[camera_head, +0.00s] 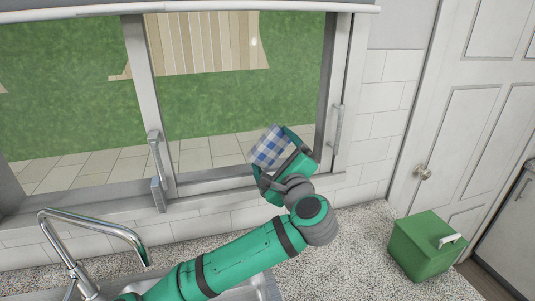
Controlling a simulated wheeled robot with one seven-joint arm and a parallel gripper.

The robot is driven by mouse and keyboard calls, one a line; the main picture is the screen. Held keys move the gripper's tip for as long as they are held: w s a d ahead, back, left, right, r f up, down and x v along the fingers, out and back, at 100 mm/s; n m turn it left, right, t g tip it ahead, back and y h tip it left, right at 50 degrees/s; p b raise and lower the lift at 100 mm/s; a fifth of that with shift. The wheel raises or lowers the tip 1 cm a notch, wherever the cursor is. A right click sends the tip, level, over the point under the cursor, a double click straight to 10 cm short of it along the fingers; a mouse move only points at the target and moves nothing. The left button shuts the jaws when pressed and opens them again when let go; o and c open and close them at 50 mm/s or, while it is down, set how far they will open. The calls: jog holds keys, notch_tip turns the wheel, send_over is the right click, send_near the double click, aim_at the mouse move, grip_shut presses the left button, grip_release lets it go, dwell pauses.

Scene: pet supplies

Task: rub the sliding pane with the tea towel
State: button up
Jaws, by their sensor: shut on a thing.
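My gripper (271,158) is shut on the blue-and-white checked tea towel (270,146). It holds the towel in front of the lower right part of the sliding pane (215,105), near the bottom frame. Part of the towel is hidden by the green gripper body. I cannot tell whether the towel touches the glass. The pane has a metal frame, with a handle (156,160) on its left upright and another handle (336,125) on the right upright.
A chrome tap (95,225) stands over the sink (262,289) at the lower left. A green lidded box (425,245) with a pale handle is at the lower right. A white door (470,120) is on the right. The speckled worktop (350,250) is clear between arm and box.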

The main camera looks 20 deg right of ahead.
jog(key=d, duration=0.6)
jog(key=shift+d, duration=0.4)
jog(key=shift+w+a, duration=0.1)
jog(key=shift+a, duration=0.05)
jog(key=shift+a, duration=2)
jog(key=shift+a, duration=0.1)
